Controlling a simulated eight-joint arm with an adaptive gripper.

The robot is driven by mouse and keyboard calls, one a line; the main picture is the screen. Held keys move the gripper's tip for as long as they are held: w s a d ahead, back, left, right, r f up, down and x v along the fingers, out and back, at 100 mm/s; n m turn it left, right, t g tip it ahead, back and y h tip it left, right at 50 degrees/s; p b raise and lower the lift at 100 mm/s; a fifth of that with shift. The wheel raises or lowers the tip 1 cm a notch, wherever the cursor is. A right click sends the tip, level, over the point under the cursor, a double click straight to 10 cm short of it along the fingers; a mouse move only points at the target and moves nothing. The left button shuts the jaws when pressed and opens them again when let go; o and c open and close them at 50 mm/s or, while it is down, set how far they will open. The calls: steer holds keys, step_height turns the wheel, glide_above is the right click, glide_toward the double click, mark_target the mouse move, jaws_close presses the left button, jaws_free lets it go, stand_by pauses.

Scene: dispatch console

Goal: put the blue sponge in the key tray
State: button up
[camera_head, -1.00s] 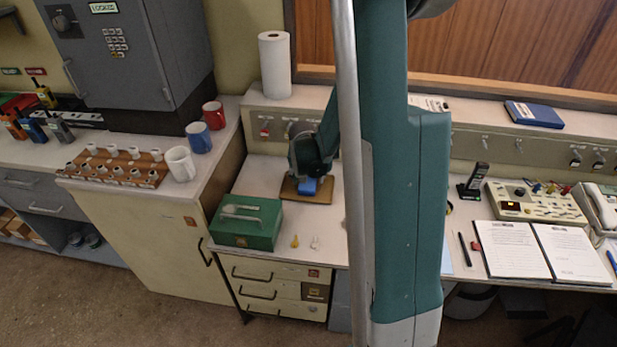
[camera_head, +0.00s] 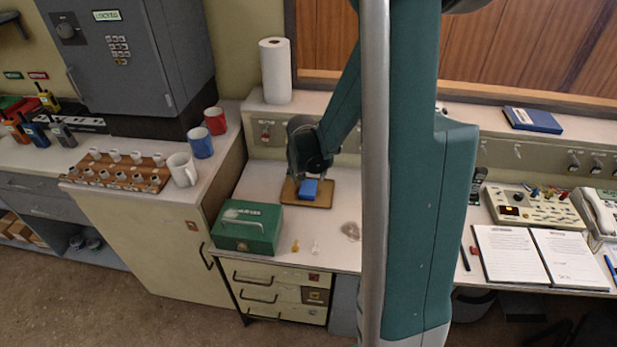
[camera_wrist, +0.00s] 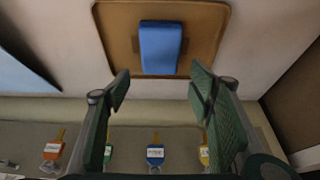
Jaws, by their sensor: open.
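The blue sponge (camera_head: 309,189) lies on the flat brown tray (camera_head: 322,200) on the desk, inside its rim; I take this to be the key tray. In the wrist view the sponge (camera_wrist: 160,48) lies near the tray's middle, with bare tray (camera_wrist: 115,35) on both sides. My gripper (camera_wrist: 158,82) is open, its two fingers apart with nothing between them. The fingertips show just below the sponge in that picture, and a gap to it is visible. In the head view my gripper is above the tray, its fingers mostly hidden by the wrist.
A green cash box (camera_head: 247,226) stands left of the tray. Small yellow (camera_head: 295,246) and white (camera_head: 315,247) items lie in front. A grey object (camera_head: 351,231) lies to the right. A paper roll (camera_head: 276,70) stands on the ledge behind. My arm hides the desk's middle.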

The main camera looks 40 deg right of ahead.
mark_target(307, 191)
steer(key=p+v, duration=0.1)
steer(key=v, duration=0.5)
steer(key=shift+r, duration=0.2)
steer(key=shift+a, duration=0.1)
stand_by(0.5)
steer(key=s+a+r+n+t+y, duration=0.1)
steer(key=s+a+r+n, duration=0.1)
steer(key=s+a+r, duration=0.4)
steer(key=s+a+r+n+t, duration=0.1)
steer(key=s+a+r+n, duration=0.15)
steer(key=a+r, duration=0.4)
steer(key=s+a+r+n+t+y, duration=0.1)
steer(key=s+a+r+n, duration=0.2)
steer(key=a, duration=0.6)
steer(key=s+a+r+n+t+y, duration=0.1)
steer(key=s+a+r, duration=0.1)
steer(key=s+a, duration=0.4)
steer(key=s, duration=0.3)
steer(key=shift+s+a, duration=0.2)
steer(key=shift+s, duration=0.1)
steer(key=shift+r+n, duration=0.1)
steer(key=shift+n, duration=0.15)
stand_by(0.3)
